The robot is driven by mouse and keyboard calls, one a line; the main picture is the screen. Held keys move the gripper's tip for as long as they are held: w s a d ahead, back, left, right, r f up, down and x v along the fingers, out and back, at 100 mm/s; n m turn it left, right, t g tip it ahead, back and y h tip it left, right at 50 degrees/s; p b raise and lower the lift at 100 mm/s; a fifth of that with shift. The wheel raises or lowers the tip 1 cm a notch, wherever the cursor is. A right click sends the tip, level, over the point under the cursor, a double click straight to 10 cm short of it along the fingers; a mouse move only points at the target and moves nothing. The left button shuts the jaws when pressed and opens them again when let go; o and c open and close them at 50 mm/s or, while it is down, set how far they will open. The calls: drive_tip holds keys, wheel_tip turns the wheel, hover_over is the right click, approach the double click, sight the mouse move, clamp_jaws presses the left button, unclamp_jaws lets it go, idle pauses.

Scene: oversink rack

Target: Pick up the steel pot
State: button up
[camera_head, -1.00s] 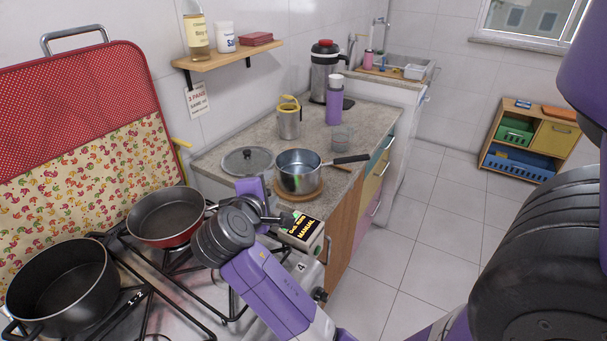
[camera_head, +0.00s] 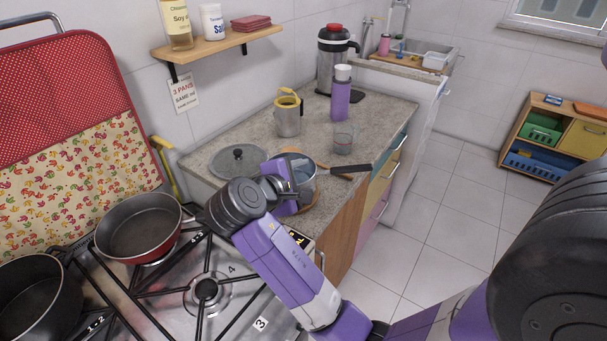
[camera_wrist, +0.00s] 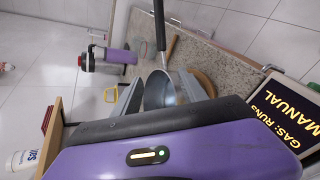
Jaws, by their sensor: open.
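The steel pot (camera_head: 304,170) stands on the counter near its front edge, its dark handle (camera_head: 350,168) pointing right. My gripper (camera_head: 290,184) is at the pot's near side and hides much of its body in the head view. In the wrist view the pot (camera_wrist: 160,90) shows ahead between my open grey fingers, with its handle pointing up the picture. The jaws hold nothing; whether a finger touches the pot cannot be told.
A glass lid (camera_head: 240,160) lies left of the pot. A steel jug (camera_head: 288,115), a drinking glass (camera_head: 343,140) and a purple bottle (camera_head: 340,100) stand behind. A red pan (camera_head: 140,228) and a black pot (camera_head: 38,298) sit on the stove (camera_head: 180,300).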

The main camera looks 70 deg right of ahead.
drive_tip(key=shift+x, duration=4)
drive_tip(key=shift+a+f, duration=0.1)
drive_tip(key=shift+f, duration=0.05)
clamp_jaws()
drive_tip(key=shift+r, duration=0.25)
